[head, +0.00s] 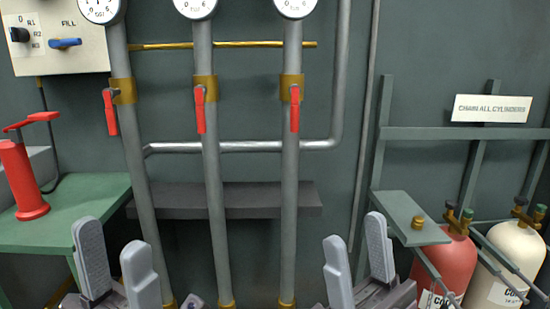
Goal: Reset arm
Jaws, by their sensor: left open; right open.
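My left gripper (118,270) is at the bottom left of the head view, its two grey fingers apart with nothing between them. My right gripper (357,255) is at the bottom, right of centre, also open and empty. Both point upward in front of the pipes and touch nothing that I can see. Most of both arms is below the picture's edge.
Three grey pipes with gauges and red-handled valves (200,108) stand ahead. A red hand pump (22,180) is on the green table (85,205) at left. A red cylinder (446,262) and a cream cylinder (515,248) stand at right behind rails. A dark shelf (262,197) crosses behind.

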